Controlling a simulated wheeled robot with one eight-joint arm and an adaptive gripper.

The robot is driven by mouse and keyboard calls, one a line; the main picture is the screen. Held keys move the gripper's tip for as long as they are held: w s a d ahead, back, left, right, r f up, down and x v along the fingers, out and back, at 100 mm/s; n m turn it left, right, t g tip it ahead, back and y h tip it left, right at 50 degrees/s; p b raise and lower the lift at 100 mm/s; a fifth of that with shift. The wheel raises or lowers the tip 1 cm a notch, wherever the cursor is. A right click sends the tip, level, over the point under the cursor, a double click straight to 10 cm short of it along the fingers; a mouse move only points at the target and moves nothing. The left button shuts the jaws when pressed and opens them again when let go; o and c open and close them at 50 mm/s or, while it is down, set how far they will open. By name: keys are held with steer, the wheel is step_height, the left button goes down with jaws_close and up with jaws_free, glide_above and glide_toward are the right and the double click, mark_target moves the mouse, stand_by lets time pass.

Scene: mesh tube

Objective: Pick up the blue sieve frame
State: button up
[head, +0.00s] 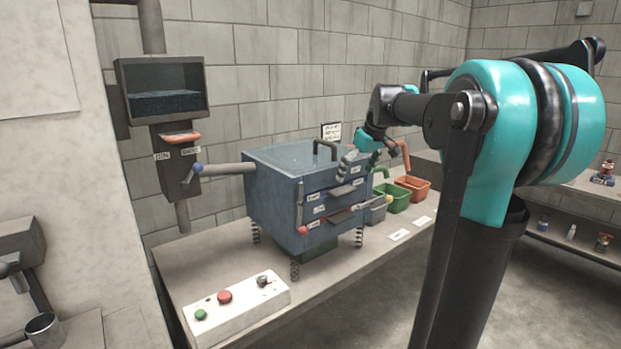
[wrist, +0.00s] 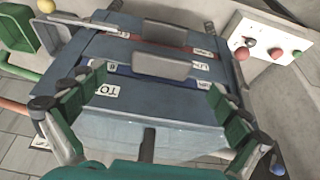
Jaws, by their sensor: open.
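The blue sieve frame (wrist: 124,71) sits in the front of the blue-grey sieve machine (head: 272,190), with its grey handle (wrist: 161,66) sticking out. In the head view its edge shows as a thin blue strip high on the front, with the handle (head: 343,190) at its right. My gripper (wrist: 157,86) is open and empty, its green-padded fingers wide apart to either side of the handle in the wrist view. In the head view my gripper (head: 366,160) is at the machine's upper front; its gap to the handle is hard to judge.
A red frame (wrist: 130,38) with a similar handle sits below the blue one. A lid with a black handle (head: 325,149) tops the machine. A button box (head: 236,305) stands at the bench front. Grey, green (head: 391,197) and orange (head: 413,187) bins stand to the right.

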mark_target(346, 191)
steer(key=shift+a+x, duration=0.15)
steer(key=shift+x, duration=1.3)
steer(key=shift+a+x, duration=0.1)
steer(key=shift+x, duration=1.35)
steer(key=c, duration=1.6)
steer(key=shift+o, duration=0.2)
steer(key=shift+r, duration=0.15)
